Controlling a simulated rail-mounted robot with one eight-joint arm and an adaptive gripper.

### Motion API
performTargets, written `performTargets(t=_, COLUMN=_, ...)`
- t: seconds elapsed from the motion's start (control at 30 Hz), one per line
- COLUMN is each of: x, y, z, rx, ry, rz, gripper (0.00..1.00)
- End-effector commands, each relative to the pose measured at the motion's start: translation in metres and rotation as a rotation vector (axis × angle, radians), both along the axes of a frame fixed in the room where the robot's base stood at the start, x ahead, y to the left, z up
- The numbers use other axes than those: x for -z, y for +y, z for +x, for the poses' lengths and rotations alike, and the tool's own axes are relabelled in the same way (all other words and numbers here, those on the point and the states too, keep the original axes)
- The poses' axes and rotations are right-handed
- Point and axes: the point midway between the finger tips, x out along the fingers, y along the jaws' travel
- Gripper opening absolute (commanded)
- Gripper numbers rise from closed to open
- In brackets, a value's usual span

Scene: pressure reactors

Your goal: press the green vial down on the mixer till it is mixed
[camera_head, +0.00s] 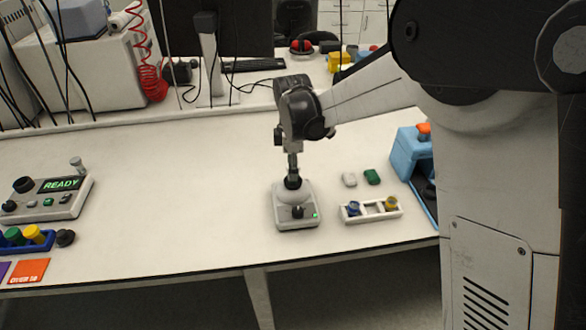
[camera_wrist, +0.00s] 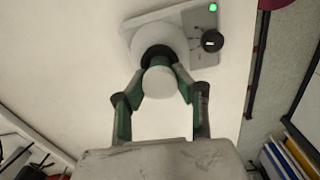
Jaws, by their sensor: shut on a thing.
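The mixer (camera_head: 283,220) is a small pale device on the bench, with a rounded top, a black knob and a lit green light; it also shows in the wrist view (camera_wrist: 203,22). My gripper (camera_head: 292,172) points straight down over the mixer's dark cup. In the wrist view my gripper (camera_wrist: 157,88) is shut on the vial, whose round white end (camera_wrist: 158,82) faces the camera between the fingers. Dark green shows around it, and the vial's far end is at the mixer's cup. Whether it bears down firmly cannot be told. The vial's body is mostly hidden.
A white rack (camera_head: 371,215) with blue and yellow items stands right of the mixer. A white cap (camera_head: 349,179) and a green cap (camera_head: 372,177) lie behind it. A blue box (camera_head: 412,157) is farther right. A device reading READY (camera_head: 60,185) is at left. The bench between is clear.

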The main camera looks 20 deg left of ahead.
Motion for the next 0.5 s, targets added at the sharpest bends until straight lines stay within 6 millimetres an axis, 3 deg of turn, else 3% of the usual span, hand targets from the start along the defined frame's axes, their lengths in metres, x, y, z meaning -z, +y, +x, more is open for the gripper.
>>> performTargets(t=0.5, x=-0.0058, y=0.0, z=-0.0001, rx=0.0, ry=0.0, rz=0.0, gripper=0.0)
